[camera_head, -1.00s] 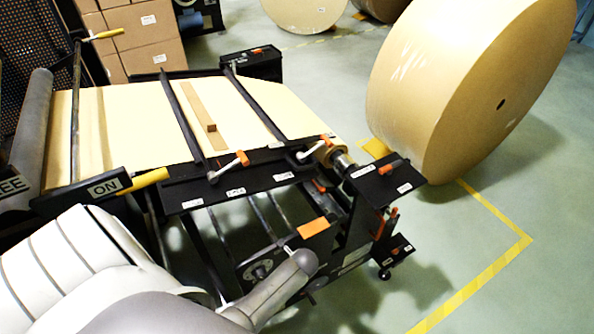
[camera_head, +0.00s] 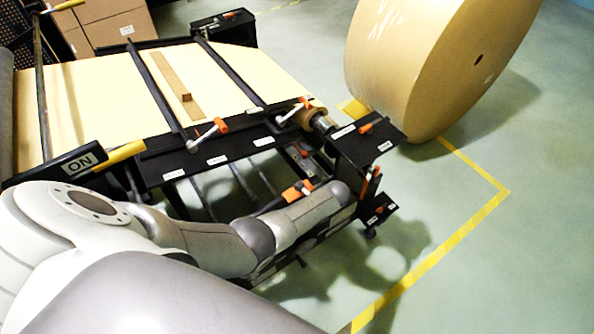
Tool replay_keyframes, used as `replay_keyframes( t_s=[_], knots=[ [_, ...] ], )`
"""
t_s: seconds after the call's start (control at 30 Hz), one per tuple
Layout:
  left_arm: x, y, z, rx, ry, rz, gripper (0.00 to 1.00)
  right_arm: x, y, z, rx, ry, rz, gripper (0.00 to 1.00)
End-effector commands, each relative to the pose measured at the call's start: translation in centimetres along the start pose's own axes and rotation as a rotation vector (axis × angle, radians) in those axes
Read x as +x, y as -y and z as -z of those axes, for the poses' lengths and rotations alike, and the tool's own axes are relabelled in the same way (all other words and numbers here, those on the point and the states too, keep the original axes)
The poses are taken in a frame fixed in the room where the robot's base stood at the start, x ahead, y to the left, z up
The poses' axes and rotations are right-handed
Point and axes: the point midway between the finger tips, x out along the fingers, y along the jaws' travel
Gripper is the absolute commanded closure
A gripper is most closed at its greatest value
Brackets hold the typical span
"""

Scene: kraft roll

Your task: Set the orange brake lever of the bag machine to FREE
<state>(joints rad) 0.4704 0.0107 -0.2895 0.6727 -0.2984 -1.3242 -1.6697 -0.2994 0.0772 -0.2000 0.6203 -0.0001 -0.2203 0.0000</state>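The bag machine (camera_head: 150,172) is a black frame with a pale paper web on it. A black plate with a white ON label (camera_head: 80,164) sits at its left, with a yellow handle (camera_head: 120,155) beside it. Several orange parts show: two on the crank handles (camera_head: 222,125), one at the right end plate (camera_head: 367,127), and an orange piece (camera_head: 298,190) lower down, just behind my grey arm. I cannot tell which is the brake lever, and no FREE label is in view. My arm reaches across the lower front of the machine and hides the panel there. No gripper fingers can be made out.
A large kraft roll (camera_head: 410,70) stands on the floor at the right. Cardboard boxes (camera_head: 105,25) are stacked at the back left. Yellow tape (camera_head: 430,258) marks the floor.

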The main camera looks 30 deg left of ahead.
Motion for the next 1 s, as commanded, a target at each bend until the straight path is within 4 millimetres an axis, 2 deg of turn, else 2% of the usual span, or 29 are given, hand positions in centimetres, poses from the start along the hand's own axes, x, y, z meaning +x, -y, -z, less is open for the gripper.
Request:
replay_keyframes(
  t_s=[0.7,0.73,0.8,0.87,1.0],
  knots=[
    [0.27,0.12,0.28,0.005,-0.004,-0.01,1.0,0.35,-0.14,-0.12,-0.001,0.001,-0.002,0.6],
    [0.27,0.12,0.28,0.005,-0.005,-0.01,0.78,0.35,-0.17,-0.13,-0.001,0.001,-0.002,0.6],
    [0.22,0.18,0.25,0.004,-0.004,-0.009,0.69,0.35,-0.25,-0.16,-0.002,0.001,-0.003,0.6],
    [0.15,0.26,0.2,0.003,-0.003,-0.007,0.62,0.34,-0.33,-0.17,-0.002,0.002,-0.004,0.6],
    [0.03,0.39,0.13,0.002,-0.003,-0.003,0.61,0.33,-0.36,-0.18,-0.002,0.002,-0.004,0.6]
  ],
)
